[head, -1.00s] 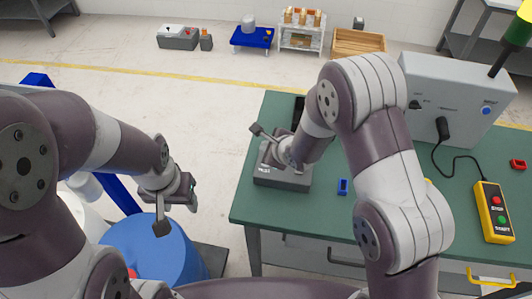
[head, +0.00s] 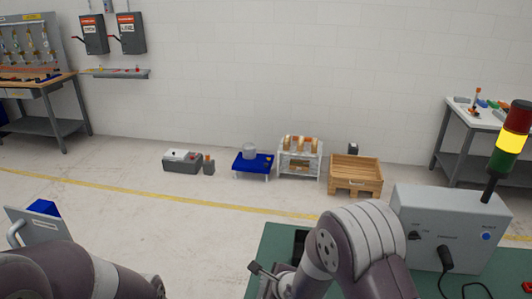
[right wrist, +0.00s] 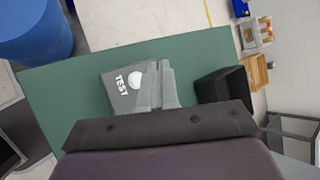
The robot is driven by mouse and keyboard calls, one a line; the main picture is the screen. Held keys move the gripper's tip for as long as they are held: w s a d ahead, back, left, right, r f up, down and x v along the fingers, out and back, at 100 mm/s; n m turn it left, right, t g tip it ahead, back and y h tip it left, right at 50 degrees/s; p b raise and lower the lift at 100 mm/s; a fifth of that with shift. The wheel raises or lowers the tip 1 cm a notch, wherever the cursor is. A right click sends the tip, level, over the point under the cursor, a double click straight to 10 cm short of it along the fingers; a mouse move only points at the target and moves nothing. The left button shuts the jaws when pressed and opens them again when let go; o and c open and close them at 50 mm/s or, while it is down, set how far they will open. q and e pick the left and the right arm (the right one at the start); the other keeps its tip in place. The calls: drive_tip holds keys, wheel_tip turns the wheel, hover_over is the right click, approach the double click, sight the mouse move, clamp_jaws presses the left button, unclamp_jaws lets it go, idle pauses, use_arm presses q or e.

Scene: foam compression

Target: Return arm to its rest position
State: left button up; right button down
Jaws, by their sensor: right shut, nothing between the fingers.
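My right arm reaches over the green table (head: 275,240) in the head view, its elbow bent at the lower middle. Only part of my right gripper (head: 258,270) shows at the bottom edge. In the right wrist view my right gripper (right wrist: 157,82) is shut and empty, its fingers together. They appear over a grey block marked TEST (right wrist: 117,98) with a round white spot; I cannot tell whether they touch it. My left arm enters at the lower left of the head view, and its gripper is out of frame.
A grey control box (head: 440,225) with a cable and a signal tower (head: 508,150), lit yellow, stand on the table's right. A black open box (right wrist: 222,88) is right of the block in the right wrist view. A wooden crate (head: 356,186) and other items line the wall.

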drive_tip(key=s+d+f+n, duration=0.1)
drive_tip(key=n, duration=0.1)
drive_tip(key=s+f+n+g+h, duration=0.1)
drive_tip(key=n, duration=0.1)
drive_tip(key=s+d+f+n+g, duration=0.1)
drive_tip(key=n, duration=0.1)
drive_tip(key=shift+s+d+n+h, duration=0.3)
drive_tip(key=s+d+r+n+g+h+b, duration=0.1)
drive_tip(key=s+d+r+n+g, duration=0.1)
drive_tip(key=s+d+r+n, duration=0.2)
drive_tip(key=s+d+r+n+g+h+b, duration=0.1)
drive_tip(key=s+d+r+n, duration=0.3)
drive_tip(key=s+d+n, duration=0.5)
drive_tip(key=s+d+g+h, duration=0.1)
drive_tip(key=s+d, duration=0.1)
drive_tip(key=s, duration=0.2)
drive_tip(key=shift+s+d+r+n+g, duration=0.2)
drive_tip(key=shift+r+n+g, duration=0.1)
drive_tip(key=shift+n, duration=0.1)
drive_tip(key=shift+s, duration=0.15)
